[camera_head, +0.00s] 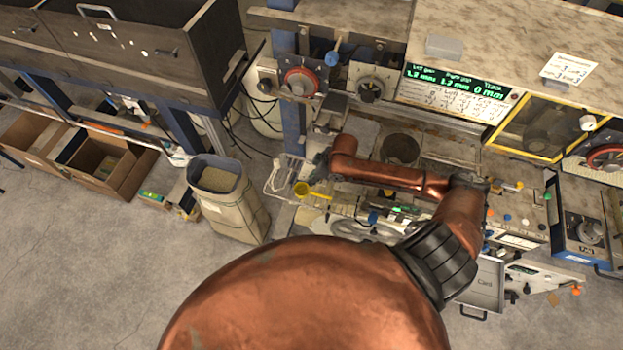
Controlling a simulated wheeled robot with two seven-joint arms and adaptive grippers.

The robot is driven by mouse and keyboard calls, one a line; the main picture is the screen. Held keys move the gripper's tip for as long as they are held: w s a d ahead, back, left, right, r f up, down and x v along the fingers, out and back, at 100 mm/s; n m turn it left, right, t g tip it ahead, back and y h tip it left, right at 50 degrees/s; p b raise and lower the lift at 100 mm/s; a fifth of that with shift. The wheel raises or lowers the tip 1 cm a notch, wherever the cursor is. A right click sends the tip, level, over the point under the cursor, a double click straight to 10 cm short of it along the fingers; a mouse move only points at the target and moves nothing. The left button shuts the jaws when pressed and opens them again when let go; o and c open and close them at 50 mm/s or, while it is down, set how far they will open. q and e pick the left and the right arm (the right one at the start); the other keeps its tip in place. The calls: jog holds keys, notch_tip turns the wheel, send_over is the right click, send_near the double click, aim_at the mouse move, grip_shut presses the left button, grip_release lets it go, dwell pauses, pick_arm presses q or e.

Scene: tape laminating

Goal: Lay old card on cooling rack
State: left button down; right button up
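My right arm comes in from the bottom, bends at the right and reaches back left across the machine. My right gripper (320,168) is a small dark shape at the end of that arm, beside the blue upright. Its fingers are too small and dark to show whether they are open or shut, or hold anything. A pale wire frame (276,179), possibly the cooling rack, stands just left of the gripper. I cannot make out the old card. My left gripper is not in view.
A sack-like bin (228,203) stands on the floor at left, near open cardboard boxes (104,166). A grey tray (484,286) with a handle juts out at lower right. Control panels crowd the right side.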

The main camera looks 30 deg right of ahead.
jog(key=v, duration=1.2)
jog(key=shift+b, duration=0.35)
jog(key=shift+r, duration=0.1)
